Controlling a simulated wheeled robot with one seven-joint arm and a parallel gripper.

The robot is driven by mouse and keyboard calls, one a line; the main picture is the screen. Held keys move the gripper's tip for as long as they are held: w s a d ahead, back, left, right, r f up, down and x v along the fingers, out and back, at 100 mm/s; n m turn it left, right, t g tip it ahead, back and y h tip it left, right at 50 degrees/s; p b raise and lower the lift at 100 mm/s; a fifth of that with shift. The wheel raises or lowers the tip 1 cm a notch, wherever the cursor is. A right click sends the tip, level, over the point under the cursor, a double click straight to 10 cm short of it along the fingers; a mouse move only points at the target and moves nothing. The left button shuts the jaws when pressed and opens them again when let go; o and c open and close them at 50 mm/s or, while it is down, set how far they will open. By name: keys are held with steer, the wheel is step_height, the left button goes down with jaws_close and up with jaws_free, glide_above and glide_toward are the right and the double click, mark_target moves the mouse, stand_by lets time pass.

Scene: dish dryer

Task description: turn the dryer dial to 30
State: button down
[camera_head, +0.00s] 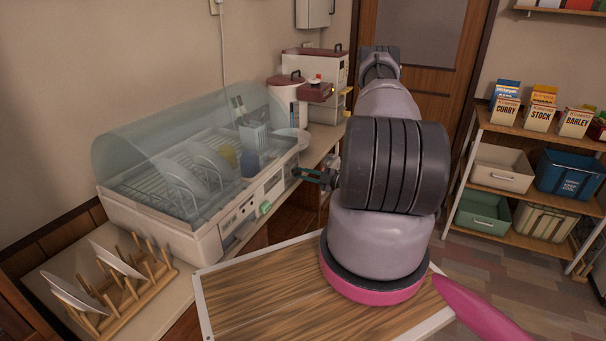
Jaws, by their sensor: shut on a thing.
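The dish dryer (155,226) stands on the counter at the left, with its clear curved lid lowered over a rack of dishes. Its front panel (240,217) faces right and carries a green part (265,207) near the middle. My gripper (301,173) is at the right end of this panel. Its dark, green-tinted fingers are shut on the dryer dial there. The fingers hide nearly all of the dial, and I cannot read its number or pointer at this size.
A wooden plate rack (130,290) with plates stands on the counter in front of the dryer. A white-edged wooden table (255,295) lies below my arm. A rice cooker (287,92) stands behind the dryer. Shelves (515,130) with boxes and bins stand at the right.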

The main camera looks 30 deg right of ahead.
steer(key=shift+f+m, duration=0.1)
steer(key=shift+m, duration=0.7)
steer(key=c, duration=0.8)
jaws_free()
steer(key=shift+c, duration=0.2)
steer(key=shift+s+d, duration=0.1)
steer(key=shift+s, duration=0.05)
steer(key=v, duration=1)
steer(key=shift+s+d, duration=0.2)
steer(key=shift+s, duration=0.05)
